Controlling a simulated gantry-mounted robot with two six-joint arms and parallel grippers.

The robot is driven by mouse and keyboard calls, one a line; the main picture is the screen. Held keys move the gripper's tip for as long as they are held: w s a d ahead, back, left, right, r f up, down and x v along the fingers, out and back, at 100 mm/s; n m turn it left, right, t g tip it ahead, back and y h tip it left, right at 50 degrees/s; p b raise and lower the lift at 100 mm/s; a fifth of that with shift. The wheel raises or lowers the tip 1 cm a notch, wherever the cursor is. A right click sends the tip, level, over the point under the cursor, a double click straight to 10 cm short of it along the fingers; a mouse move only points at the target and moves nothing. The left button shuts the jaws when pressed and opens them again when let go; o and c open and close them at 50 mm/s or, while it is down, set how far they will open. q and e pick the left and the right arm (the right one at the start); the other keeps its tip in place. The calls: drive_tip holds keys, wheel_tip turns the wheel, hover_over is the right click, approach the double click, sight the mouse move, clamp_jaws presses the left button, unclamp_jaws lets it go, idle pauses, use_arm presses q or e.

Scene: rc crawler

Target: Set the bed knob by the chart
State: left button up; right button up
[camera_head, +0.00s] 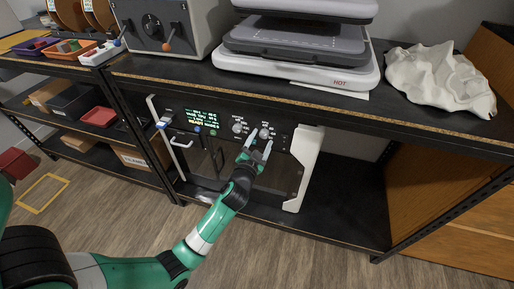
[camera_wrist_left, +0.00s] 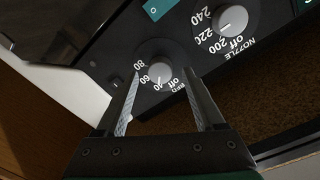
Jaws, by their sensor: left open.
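The printer's dark front panel carries a bed knob (camera_head: 264,133) and, to its left, a nozzle knob (camera_head: 238,128). A lit display (camera_head: 195,120) with lines of yellow and green text is farther left; its words are too small to read. My left gripper (camera_head: 259,144) is open at the bed knob. In the left wrist view the grey bed knob (camera_wrist_left: 160,75) lies between and just beyond the fingertips (camera_wrist_left: 163,82), with clear gaps on both sides. Its scale shows off, 40, 60 and 80; its pointer is unclear. The nozzle knob (camera_wrist_left: 231,18) is at upper right.
The printer stands on a low shelf under a black shelf board (camera_head: 330,112). A heat press (camera_head: 295,70) marked HOT and a crumpled white cloth (camera_head: 440,78) sit above. A white printer post (camera_head: 304,165) is right of the gripper. The lower shelf is bare at right.

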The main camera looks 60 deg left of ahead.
use_arm(q)
drive_tip(key=v, duration=1.1)
drive_tip(key=shift+p, duration=0.35)
drive_tip(key=shift+w, duration=0.1)
drive_tip(key=w+d+r+n+t, duration=0.1)
drive_tip(key=w+d+r+t, duration=0.25)
drive_tip(key=r, duration=0.55)
drive_tip(key=w+d+r+t, duration=0.2)
drive_tip(key=w+d+r, duration=0.15)
drive_tip(key=r, duration=0.65)
drive_tip(key=w+d+r+n+t, duration=0.1)
drive_tip(key=w+d+r+t, duration=0.2)
drive_tip(key=r, duration=0.6)
drive_tip(key=s+d+r+m+t+h, duration=0.35)
drive_tip(key=d+r+h, duration=0.4)
drive_tip(key=r, duration=0.25)
drive_tip(key=s+d+r+m+t+h, duration=0.2)
drive_tip(key=s+d+r+t+h, duration=0.15)
drive_tip(key=d+r+h, duration=0.6)
wheel_tip(320, 180, up, 38)
drive_tip(key=a+y+p, duration=0.2)
drive_tip(key=p, duration=3.5)
drive_tip(key=shift+r+p, duration=0.2)
drive_tip(key=shift+p, duration=0.15)
